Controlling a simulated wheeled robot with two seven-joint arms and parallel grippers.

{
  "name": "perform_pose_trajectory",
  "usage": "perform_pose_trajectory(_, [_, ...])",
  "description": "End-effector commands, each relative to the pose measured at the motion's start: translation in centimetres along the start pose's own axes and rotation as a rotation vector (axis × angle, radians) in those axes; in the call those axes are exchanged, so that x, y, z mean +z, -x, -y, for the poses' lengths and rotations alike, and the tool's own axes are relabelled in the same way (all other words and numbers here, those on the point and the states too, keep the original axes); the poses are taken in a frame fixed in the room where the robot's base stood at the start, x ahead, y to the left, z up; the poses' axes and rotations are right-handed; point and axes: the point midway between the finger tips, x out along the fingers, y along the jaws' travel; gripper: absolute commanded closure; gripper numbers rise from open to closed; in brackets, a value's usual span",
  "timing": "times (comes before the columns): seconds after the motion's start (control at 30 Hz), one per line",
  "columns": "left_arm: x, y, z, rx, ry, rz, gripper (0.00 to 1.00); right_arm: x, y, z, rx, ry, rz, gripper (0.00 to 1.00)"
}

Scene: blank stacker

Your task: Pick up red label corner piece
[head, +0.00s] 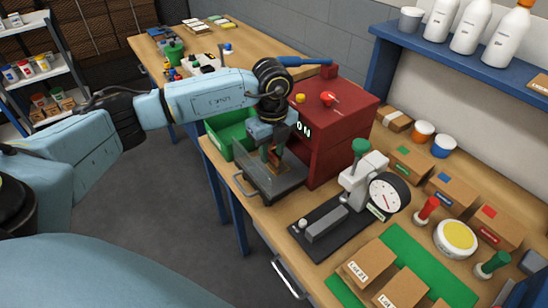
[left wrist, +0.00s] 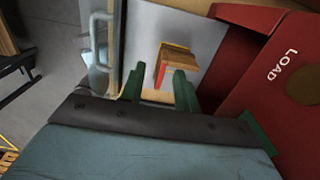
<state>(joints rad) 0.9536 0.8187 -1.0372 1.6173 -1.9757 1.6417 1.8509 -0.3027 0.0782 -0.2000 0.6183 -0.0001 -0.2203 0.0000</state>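A small brown block with a red strip on its side and a yellow edge (left wrist: 178,64) sits on a pale grey surface in the left wrist view, likely the red label corner piece. My left gripper (left wrist: 158,86) has its two green fingers apart. The right finger partly covers the block, and a tan strip shows between the fingers. I cannot tell how deep the block lies between them. In the head view my left gripper (head: 271,155) points down into the grey tray (head: 262,184) at the table's left edge, and hides most of the block. My right gripper is out of view.
A red machine (head: 345,130) marked LOAD stands close right of the gripper. A green bin (head: 228,137) is behind it. A black dial gauge stand (head: 318,226), cardboard boxes (head: 452,193) and stamps fill the table to the right.

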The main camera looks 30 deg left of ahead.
Motion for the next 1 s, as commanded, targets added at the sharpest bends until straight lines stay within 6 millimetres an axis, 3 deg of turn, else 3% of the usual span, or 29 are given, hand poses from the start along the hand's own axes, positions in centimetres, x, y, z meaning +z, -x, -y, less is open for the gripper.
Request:
perform_pose_trajectory(0.17, [-0.1, -2.1, 0.0, 0.000, 0.000, -0.002, 0.68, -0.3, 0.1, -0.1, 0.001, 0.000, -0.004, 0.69])
perform_pose_trajectory(0.43, [0.0, -2.3, 0.1, -0.001, 0.000, -0.001, 0.68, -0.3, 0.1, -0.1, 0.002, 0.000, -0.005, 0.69])
perform_pose_trajectory(0.67, [0.0, -2.3, 0.1, -0.001, 0.000, -0.001, 0.98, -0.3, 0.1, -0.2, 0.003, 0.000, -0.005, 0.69])
perform_pose_trajectory(1.0, [0.0, -2.2, 0.1, -0.002, 0.000, -0.001, 1.00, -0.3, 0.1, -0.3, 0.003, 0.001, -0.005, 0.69])
